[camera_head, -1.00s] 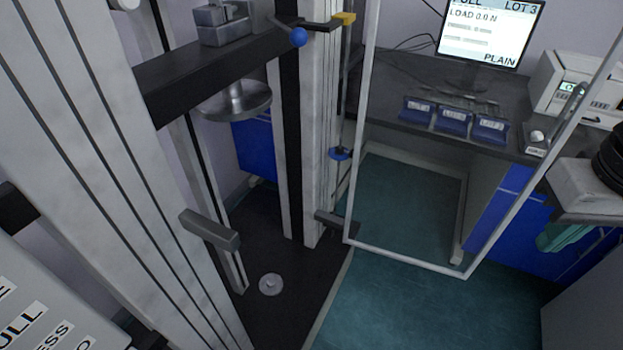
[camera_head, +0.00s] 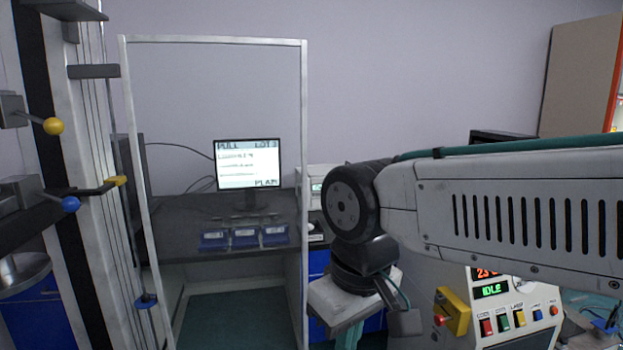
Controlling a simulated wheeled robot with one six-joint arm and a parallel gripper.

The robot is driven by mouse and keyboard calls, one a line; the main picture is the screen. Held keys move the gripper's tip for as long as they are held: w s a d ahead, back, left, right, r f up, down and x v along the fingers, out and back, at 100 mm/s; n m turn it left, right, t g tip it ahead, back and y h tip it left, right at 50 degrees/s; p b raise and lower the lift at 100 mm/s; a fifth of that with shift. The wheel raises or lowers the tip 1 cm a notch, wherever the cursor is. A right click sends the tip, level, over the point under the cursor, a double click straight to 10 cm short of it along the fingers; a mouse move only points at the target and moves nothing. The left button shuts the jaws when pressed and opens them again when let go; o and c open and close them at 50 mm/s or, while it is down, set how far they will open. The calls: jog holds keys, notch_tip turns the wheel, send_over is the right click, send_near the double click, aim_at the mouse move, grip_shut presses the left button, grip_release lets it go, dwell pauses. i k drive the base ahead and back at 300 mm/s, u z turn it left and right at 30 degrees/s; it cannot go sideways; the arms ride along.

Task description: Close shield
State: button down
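The shield (camera_head: 303,150) is a clear panel in a pale frame. It stands open, swung out to the right from the column of the testing machine (camera_head: 92,160) at the left. The desk shows through it. My arm reaches in from the right, and its wrist lies just right of the shield's free upright post, with a gap between them in the picture. My gripper (camera_head: 404,322) seems to be the dark part low under the wrist. Its fingers cannot be made out, and I see nothing held.
A desk (camera_head: 180,235) with a monitor (camera_head: 248,165) and several blue trays (camera_head: 245,237) stands behind the shield. A control box (camera_head: 510,305) with coloured buttons is at the lower right, below my arm. Yellow and blue knobs stick out from the machine at the left.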

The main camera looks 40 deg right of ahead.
aim_at(123, 40)
jog(key=u, duration=0.2)
jog(key=i, duration=0.65)
jog(key=z, duration=1.5)
